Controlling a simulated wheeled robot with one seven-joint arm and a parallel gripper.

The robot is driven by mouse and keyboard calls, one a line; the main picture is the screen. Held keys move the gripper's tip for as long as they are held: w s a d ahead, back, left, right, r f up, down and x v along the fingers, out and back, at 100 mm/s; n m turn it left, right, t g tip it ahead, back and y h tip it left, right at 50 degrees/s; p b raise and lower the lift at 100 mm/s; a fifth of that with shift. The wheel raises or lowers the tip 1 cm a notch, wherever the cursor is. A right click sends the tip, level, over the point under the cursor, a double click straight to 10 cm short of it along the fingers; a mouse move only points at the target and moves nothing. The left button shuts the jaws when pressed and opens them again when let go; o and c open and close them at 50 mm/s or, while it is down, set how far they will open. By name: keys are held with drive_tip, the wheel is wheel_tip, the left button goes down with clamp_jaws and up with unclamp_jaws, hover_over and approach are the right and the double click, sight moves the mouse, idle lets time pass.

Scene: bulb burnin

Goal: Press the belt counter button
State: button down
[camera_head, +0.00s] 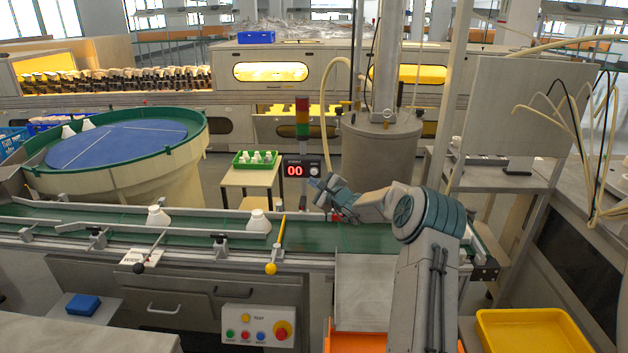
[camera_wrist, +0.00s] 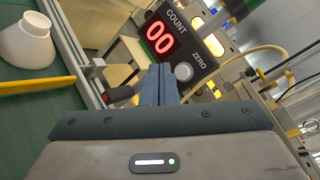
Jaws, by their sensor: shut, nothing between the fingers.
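The belt counter (camera_head: 301,168) is a dark box at the far side of the green belt, and its red display reads 00. In the wrist view the counter (camera_wrist: 165,42) carries the labels COUNT and ZERO. Its round pale button (camera_wrist: 183,71) is beside the ZERO label; it also shows in the head view (camera_head: 313,170). My gripper (camera_head: 314,183) is shut and empty, in front of the counter and slightly below the button in the head view. In the wrist view the closed fingertips (camera_wrist: 160,69) appear just left of the button; I cannot tell whether they touch the counter.
The green belt (camera_head: 200,228) carries white bulb-like pieces (camera_head: 158,216), and a yellow rod (camera_head: 276,245) lies across it. A red-green signal tower (camera_head: 302,118) rises behind the counter. A small table (camera_head: 250,178) with a green tray stands left of it.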

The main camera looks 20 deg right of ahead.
drive_tip(key=shift+s+a+b, duration=0.25)
drive_tip(key=shift+s+b, duration=0.15)
drive_tip(key=shift+s, duration=0.1)
drive_tip(key=shift+s+a+b, duration=0.2)
drive_tip(key=shift+s+b, duration=0.2)
drive_tip(key=shift+s, duration=0.1)
drive_tip(key=s+a+r+n+g+y+p, duration=0.1)
drive_tip(key=s+a+r+n+g+y, duration=0.2)
drive_tip(key=a, duration=0.4)
drive_tip(key=s+a+r+n+g+y+p, duration=0.1)
drive_tip(key=s+a+r+n, duration=0.25)
drive_tip(key=a, duration=0.25)
drive_tip(key=s+a+r+n+g+p, duration=0.2)
drive_tip(key=s+a+n+g, duration=0.3)
drive_tip(key=s+a+n, duration=0.6)
drive_tip(key=s+d+n+g+h+p, duration=0.1)
drive_tip(key=s+d+h, duration=0.1)
drive_tip(key=s, duration=0.9)
drive_tip(key=s+d+n+g+h+p, duration=0.1)
drive_tip(key=s+d+n+g+h, duration=0.1)
drive_tip(key=s, duration=0.9)
drive_tip(key=s+d+n+g+h+p, duration=0.1)
drive_tip(key=s+d+n+h, duration=0.1)
drive_tip(key=s, duration=1)
drive_tip(key=shift+d+r+g+h, duration=0.35)
drive_tip(key=shift+d+h, duration=0.3)
drive_tip(key=shift+h, duration=0.45)
